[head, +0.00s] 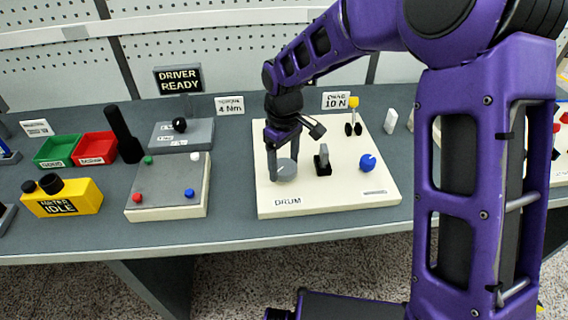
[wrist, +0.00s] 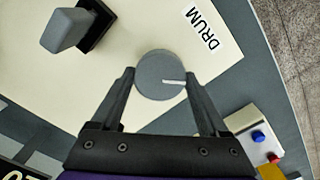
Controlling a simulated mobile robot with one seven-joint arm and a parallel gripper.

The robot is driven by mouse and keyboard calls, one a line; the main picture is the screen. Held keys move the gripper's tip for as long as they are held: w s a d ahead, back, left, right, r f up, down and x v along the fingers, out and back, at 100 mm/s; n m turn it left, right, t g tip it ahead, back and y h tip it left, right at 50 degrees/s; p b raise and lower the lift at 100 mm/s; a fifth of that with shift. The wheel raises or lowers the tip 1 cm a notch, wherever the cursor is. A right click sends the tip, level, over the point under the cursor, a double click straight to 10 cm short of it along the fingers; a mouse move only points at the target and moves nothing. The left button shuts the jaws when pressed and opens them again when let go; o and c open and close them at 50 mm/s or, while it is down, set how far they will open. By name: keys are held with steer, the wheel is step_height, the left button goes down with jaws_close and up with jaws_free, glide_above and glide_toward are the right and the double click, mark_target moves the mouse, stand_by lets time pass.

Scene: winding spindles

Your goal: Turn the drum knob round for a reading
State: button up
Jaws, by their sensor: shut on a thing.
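The drum knob (head: 285,170) is a round grey knob on a cream board (head: 340,206), behind the printed word DRUM. It also shows in the wrist view (wrist: 158,75), where a white line on its top points right, slightly downward. My gripper (head: 284,172) reaches down over the board with one finger on each side of the knob. In the wrist view my gripper (wrist: 162,88) is shut on the knob, its fingertips at the knob's left and right sides.
A black block with a grey lever (head: 322,160) stands close right of the knob, and a blue knob (head: 367,162) stands farther right. A grey plate with coloured buttons (head: 168,182) lies left of the board. A sign (head: 179,79) reads DRIVER READY.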

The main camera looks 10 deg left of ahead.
steer(key=m, duration=0.4)
steer(key=shift+m, duration=0.3)
steer(key=m, duration=0.4)
steer(key=shift+m+b, duration=0.3)
steer(key=shift+b, duration=0.05)
steer(key=m, duration=0.4)
steer(key=shift+r+m, duration=0.1)
steer(key=shift+m, duration=0.2)
steer(key=m+p, duration=0.1)
steer(key=m, duration=0.3)
steer(key=m+p, duration=0.2)
steer(key=m, duration=0.4)
steer(key=shift+m, duration=0.4)
steer(key=m+p, duration=0.2)
steer(key=m, duration=0.3)
steer(key=shift+m, duration=0.3)
steer(key=o, duration=1.2)
steer(key=shift+o, duration=0.2)
